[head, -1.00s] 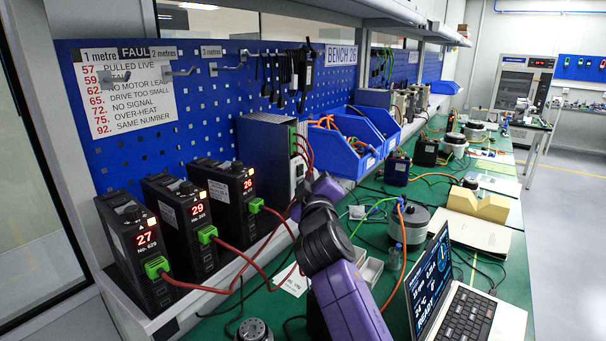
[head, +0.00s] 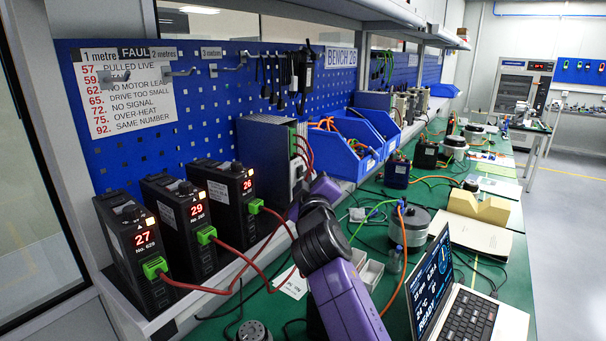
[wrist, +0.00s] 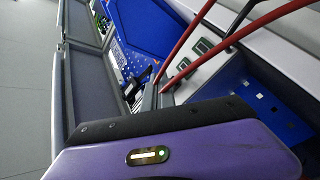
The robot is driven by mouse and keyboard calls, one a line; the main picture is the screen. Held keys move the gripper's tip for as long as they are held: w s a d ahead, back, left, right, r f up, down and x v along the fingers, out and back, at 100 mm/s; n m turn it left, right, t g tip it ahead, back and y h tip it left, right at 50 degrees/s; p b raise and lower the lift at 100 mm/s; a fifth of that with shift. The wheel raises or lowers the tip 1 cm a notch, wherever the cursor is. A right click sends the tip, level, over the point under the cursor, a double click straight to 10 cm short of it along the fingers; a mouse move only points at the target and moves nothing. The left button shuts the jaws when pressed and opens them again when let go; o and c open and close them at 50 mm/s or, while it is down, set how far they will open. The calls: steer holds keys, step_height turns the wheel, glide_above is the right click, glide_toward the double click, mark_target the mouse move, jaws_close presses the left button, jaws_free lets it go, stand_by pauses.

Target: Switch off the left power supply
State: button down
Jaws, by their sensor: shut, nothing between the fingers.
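In the wrist view, the red wires and green terminals appear close up, on a grey casing (wrist: 232,75). My gripper (wrist: 153,100) is shut and empty, close in front of the left supply's face. In the head view my purple wrist hides the fingertips and the lower right of that face. I cannot make out the switch or its position.
Three black drives (head: 184,225) reading 27, 29 and 26 stand on the left, with red cables looping towards my arm. Blue bins (head: 352,155) are just right of the supply. A laptop (head: 465,310) and a grey motor (head: 410,225) sit on the green bench.

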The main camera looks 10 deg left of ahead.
steer(key=shift+d, duration=0.1)
stand_by(0.3)
steer(key=shift+s+d+p, duration=0.35)
steer(key=shift+d+p, duration=0.1)
steer(key=shift+p, duration=0.2)
steer(key=shift+d, duration=0.1)
steer(key=d+p, duration=0.1)
steer(key=s+d+p, duration=0.1)
steer(key=d+p, duration=0.1)
steer(key=s+d+p, duration=0.1)
steer(key=shift+s+d+p, duration=0.1)
steer(key=shift+d+p, duration=0.05)
steer(key=shift+p, duration=0.15)
